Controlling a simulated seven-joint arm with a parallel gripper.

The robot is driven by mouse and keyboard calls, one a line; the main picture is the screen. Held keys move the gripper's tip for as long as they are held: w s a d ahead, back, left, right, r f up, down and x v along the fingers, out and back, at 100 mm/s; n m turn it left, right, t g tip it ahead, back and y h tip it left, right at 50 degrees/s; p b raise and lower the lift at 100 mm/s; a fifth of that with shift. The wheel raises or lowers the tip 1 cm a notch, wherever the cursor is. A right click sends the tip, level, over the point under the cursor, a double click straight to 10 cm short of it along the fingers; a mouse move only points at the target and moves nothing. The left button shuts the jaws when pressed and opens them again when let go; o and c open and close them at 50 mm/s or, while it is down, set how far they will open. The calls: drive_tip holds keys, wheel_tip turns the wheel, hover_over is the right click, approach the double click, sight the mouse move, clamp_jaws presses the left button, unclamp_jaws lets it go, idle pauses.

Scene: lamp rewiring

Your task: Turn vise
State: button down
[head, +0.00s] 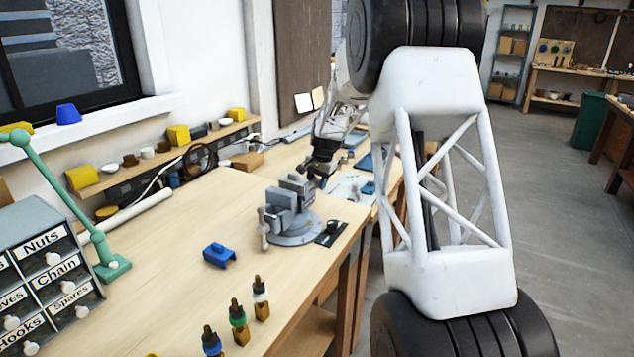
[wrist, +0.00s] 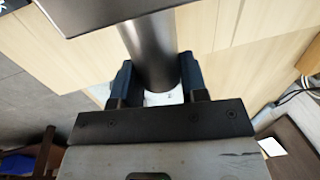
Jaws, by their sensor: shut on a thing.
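The grey vise (head: 282,222) stands on a round base on the wooden workbench, with its screw handle on the near left side. My gripper (head: 321,172) is at the far side of the vise, close against it. In the wrist view my gripper (wrist: 158,85) has its two dark fingers on either side of a smooth grey metal cylinder (wrist: 148,45). This cylinder runs out from a dark block at the top of the view and looks like part of the vise. The fingertips' contact with it is partly hidden.
A blue bracket (head: 219,255) lies on the bench (head: 165,285) near the vise. Several small bottles with coloured collars stand at the front edge. A labelled drawer cabinet (head: 50,270) and a green lamp arm (head: 65,190) are at left. The bench's left middle is clear.

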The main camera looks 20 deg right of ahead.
drive_tip(key=shift+s+d, duration=0.1)
drive_tip(key=shift+s+d+m, duration=1.05)
drive_tip(key=shift+s+m, duration=0.15)
drive_tip(key=shift+s, duration=0.15)
drive_tip(key=shift+s+d+m+t+h, duration=0.15)
drive_tip(key=shift+s+d+m, duration=0.2)
drive_tip(key=shift+s+m, duration=0.35)
drive_tip(key=shift+s+d+m+t+h, duration=0.1)
drive_tip(key=shift+s+d+m+h, duration=0.15)
drive_tip(key=shift+s+m, duration=0.45)
drive_tip(key=shift+s+d+m+t+h, duration=0.1)
drive_tip(key=shift+s+d+m, duration=0.3)
drive_tip(key=shift+s, duration=0.5)
drive_tip(key=c, duration=0.7)
unclamp_jaws()
drive_tip(key=shift+o, duration=0.2)
drive_tip(key=shift+r, duration=0.15)
drive_tip(key=v, duration=0.7)
drive_tip(key=shift+r, duration=0.3)
